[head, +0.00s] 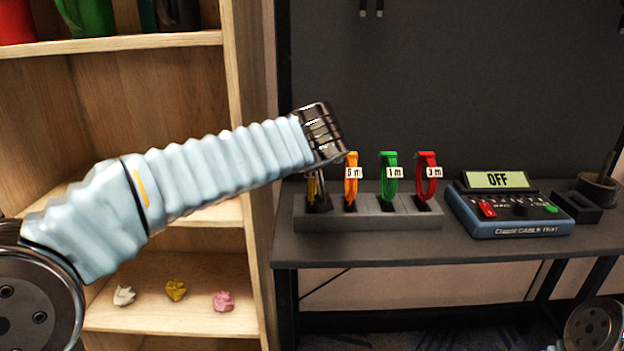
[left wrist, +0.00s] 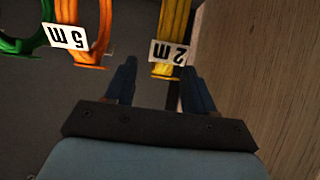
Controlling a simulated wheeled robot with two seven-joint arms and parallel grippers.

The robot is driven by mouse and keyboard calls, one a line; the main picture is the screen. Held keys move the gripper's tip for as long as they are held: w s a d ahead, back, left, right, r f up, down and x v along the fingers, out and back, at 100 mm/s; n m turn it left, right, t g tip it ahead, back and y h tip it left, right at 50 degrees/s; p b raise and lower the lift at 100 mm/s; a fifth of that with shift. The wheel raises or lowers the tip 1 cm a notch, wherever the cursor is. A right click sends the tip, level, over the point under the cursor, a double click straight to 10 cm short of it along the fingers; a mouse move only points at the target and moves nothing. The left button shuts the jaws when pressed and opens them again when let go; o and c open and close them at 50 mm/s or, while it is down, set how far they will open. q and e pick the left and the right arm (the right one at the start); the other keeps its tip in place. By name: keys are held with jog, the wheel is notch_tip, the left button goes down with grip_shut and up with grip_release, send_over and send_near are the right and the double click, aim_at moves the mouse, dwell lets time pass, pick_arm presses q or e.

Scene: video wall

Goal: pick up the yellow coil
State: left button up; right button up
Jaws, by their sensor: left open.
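The yellow coil (head: 311,188) with a "2 m" tag stands in the leftmost slot of the grey rack (head: 370,222), mostly hidden behind my left gripper (head: 319,190) in the head view. In the left wrist view the yellow coil (left wrist: 176,28) hangs down into the space just ahead of and between the two fingertips (left wrist: 160,66), nearer the right finger. My left gripper is open and holds nothing. I cannot tell whether a finger touches the coil. My right gripper is not in view.
An orange "5 m" coil (head: 351,182) stands close beside the yellow one, then a green coil (head: 389,180) and a red coil (head: 427,180). A blue cable tester (head: 510,212) reading "OFF" is on the right of the desk (head: 360,248). A wooden shelf (head: 245,130) borders the left.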

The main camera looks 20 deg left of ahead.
pick_arm(q)
jog(key=x, duration=0.3)
jog(key=shift+w+a+f+p, duration=0.15)
jog(key=shift+w+f+p, duration=0.15)
jog(key=shift+p, duration=0.05)
jog(key=shift+c, duration=0.3)
